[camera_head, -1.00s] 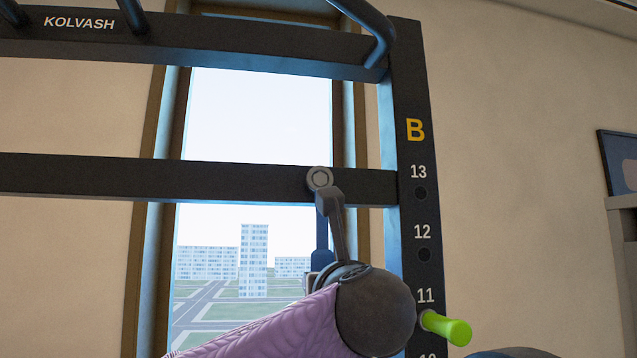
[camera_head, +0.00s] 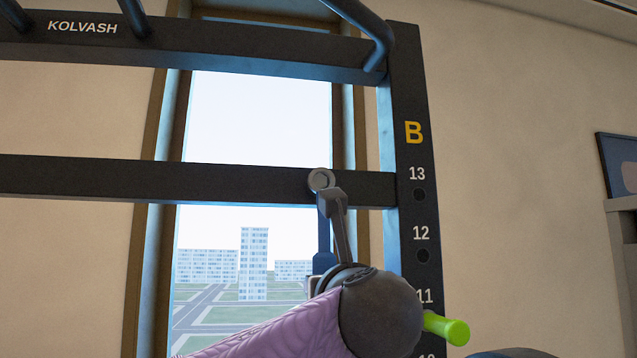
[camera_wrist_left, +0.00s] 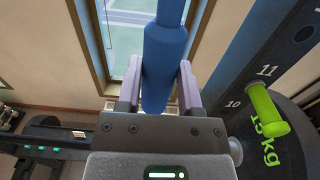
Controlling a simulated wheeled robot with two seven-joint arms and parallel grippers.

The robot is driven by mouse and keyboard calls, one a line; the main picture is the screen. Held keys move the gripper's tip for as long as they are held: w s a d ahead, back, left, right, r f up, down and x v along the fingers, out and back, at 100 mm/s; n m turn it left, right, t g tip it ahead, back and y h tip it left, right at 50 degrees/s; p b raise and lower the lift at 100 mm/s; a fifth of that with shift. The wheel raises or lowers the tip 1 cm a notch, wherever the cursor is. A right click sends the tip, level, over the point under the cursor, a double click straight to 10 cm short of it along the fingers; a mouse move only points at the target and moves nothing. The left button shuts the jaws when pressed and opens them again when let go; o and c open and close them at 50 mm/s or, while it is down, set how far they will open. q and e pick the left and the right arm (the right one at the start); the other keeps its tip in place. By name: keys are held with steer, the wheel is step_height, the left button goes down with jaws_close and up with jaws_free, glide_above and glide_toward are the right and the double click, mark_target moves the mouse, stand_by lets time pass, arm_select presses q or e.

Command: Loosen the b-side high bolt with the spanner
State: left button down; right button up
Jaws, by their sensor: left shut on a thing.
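The b-side high bolt (camera_head: 321,180) shows as a round grey head on the dark crossbeam (camera_head: 200,181), just left of the upright marked B. The spanner (camera_head: 323,235) hangs roughly upright below the bolt, its top end at the bolt head. I cannot tell how fully its jaw seats on the bolt. My left gripper (camera_wrist_left: 158,88) is shut on the spanner's blue handle (camera_wrist_left: 165,60). In the head view my left arm hides most of this grip. My right gripper is not in view.
The dark upright (camera_head: 410,180) with numbered holes stands just right of the bolt. A lime-green peg (camera_head: 446,328) sticks out near number 11. A weight plate (camera_wrist_left: 290,140) marked in kg hangs by the peg. A window is behind.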

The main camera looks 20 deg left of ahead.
arm_select(q)
steer(key=shift+s+d+r, duration=0.15)
steer(key=shift+s+d, duration=0.15)
steer(key=shift+s, duration=0.2)
stand_by(0.8)
steer(key=b+v, duration=0.2)
steer(key=v, duration=0.2)
stand_by(0.4)
stand_by(0.3)
